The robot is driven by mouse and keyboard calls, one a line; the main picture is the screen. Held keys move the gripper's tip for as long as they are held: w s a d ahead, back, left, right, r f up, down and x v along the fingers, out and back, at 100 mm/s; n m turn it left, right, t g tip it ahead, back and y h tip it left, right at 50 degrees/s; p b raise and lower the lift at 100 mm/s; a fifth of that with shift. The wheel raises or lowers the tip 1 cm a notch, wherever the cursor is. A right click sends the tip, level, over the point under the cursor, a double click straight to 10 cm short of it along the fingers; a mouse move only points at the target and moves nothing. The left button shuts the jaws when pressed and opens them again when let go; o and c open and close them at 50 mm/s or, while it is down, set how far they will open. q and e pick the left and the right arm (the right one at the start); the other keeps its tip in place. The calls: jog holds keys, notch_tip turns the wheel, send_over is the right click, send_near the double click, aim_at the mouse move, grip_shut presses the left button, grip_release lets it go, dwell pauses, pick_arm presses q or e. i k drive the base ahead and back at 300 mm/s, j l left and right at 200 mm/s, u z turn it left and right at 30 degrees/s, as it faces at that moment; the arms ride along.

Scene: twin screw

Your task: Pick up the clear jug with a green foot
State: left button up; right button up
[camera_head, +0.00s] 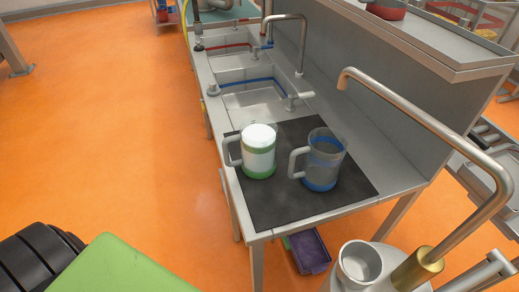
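The jug with a green foot (258,151) stands upright on a dark mat (275,208) on the steel counter. It looks filled with something white, and its handle points left. Beside it to the right, a second clear jug (323,160) stands upright with a blue foot and a blue band near the top. Its handle also points left. It looks empty. The two jugs are apart. Neither of my grippers shows in the head view, and nothing touches either jug.
Sinks (255,98) with a tall curved tap lie behind the mat. A large bent steel pipe (430,122) rises from a metal vessel (362,262) at right front. A raised shelf (420,35) runs along the right. A purple crate (309,252) sits under the counter. Orange floor (110,130) is open at left.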

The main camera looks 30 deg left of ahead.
aim_at(257, 136)
jog(key=k+l+z, duration=0.15)
jog(key=k+z, duration=0.15)
jog(key=z, duration=0.2)
jog(key=u, duration=1.3)
jog(key=k+l+z, duration=0.1)
jog(key=l, duration=0.25)
jog(key=k+l, duration=0.25)
jog(key=k+l+z, duration=0.15)
jog(key=l, duration=0.3)
jog(key=k+l+z, duration=0.1)
jog(key=l, duration=0.3)
